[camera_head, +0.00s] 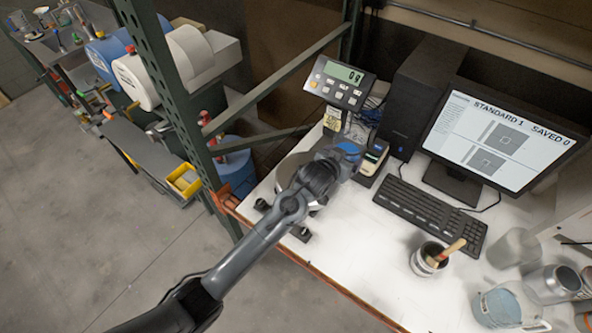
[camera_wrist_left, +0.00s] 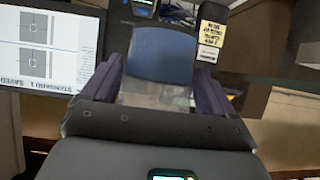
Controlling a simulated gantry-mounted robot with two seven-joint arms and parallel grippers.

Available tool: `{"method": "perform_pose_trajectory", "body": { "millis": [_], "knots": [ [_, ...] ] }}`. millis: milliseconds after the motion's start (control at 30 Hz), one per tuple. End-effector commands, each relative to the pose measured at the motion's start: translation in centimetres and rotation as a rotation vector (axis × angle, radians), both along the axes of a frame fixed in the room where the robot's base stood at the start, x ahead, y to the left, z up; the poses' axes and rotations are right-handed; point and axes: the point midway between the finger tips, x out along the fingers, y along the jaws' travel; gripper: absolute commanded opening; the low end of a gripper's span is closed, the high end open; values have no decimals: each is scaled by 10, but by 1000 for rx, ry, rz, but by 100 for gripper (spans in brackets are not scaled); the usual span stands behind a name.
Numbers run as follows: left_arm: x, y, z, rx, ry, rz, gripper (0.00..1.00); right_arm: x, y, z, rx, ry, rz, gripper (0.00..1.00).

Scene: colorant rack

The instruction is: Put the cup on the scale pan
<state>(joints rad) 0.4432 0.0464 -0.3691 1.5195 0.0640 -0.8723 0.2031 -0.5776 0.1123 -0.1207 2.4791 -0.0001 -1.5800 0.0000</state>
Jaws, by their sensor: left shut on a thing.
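My left gripper (camera_head: 343,155) is shut on a cup (camera_wrist_left: 160,55) between its two dark fingers. The cup shows a blue patch above a paler, see-through-looking part in the left wrist view. In the head view only a small blue part of the cup (camera_head: 350,147) shows past the gripper. The round grey scale pan (camera_head: 287,177) lies behind and left of the gripper, partly hidden by my arm. The scale display (camera_head: 340,82) stands behind it and reads near zero. I cannot tell whether the cup touches anything below. My right gripper is not in view.
A small device (camera_head: 374,157) stands just right of the gripper. A keyboard (camera_head: 430,215) and monitor (camera_head: 505,145) are further right. A can with a brush (camera_head: 425,265) and several metal or bluish cups (camera_head: 497,307) crowd the right front. The white table (camera_head: 345,245) is clear in the middle.

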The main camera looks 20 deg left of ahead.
Motion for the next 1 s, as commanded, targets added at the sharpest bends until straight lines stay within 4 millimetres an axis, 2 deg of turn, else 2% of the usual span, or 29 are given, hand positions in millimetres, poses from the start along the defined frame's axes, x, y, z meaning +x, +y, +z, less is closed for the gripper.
{"method": "perform_pose_trajectory", "body": {
  "millis": [400, 533, 700, 867, 1000],
  "knots": [
    [-9, 76, -43, 3, 3, 2, 43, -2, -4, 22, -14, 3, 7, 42],
    [-11, 94, -54, 2, 1, 2, 43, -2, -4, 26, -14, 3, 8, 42],
    [-12, 106, -62, 0, 0, 1, 43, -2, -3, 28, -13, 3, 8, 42],
    [-13, 108, -68, 0, 0, 0, 43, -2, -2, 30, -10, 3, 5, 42],
    [-13, 108, -85, 0, 3, 0, 43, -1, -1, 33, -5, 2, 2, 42]
  ]
}}
